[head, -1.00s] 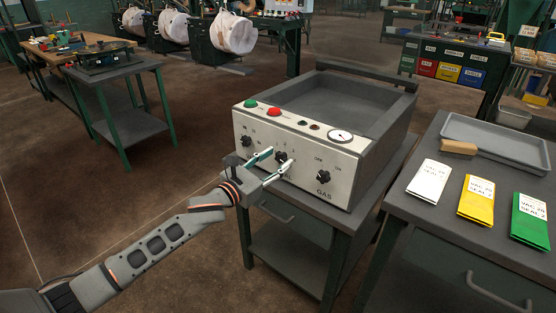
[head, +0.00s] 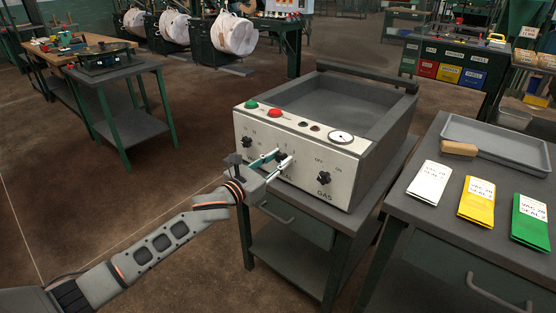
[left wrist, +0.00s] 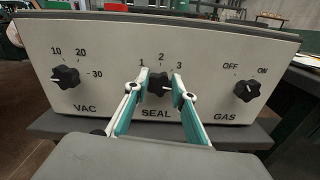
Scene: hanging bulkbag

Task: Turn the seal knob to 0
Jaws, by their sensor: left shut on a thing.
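The seal knob (left wrist: 158,84) is a black lobed knob in the middle of the machine's pale front panel (left wrist: 215,60), above the word SEAL. The digits 1, 2 and 3 show around it; no 0 is visible, and I cannot tell where the knob points. In the head view the seal knob (head: 282,155) is partly covered by the fingers. My left gripper (head: 278,159) is shut on it, with one teal-and-white finger on each side. In the left wrist view the left gripper (left wrist: 160,87) straddles the knob. My right gripper is not in view.
The VAC knob (left wrist: 65,77) is left of the seal knob, and the GAS knob (left wrist: 247,91) is right. Green (head: 251,104) and red (head: 274,113) buttons sit on the machine's top edge. A side table (head: 400,229) with bag packs and a tray stands at right.

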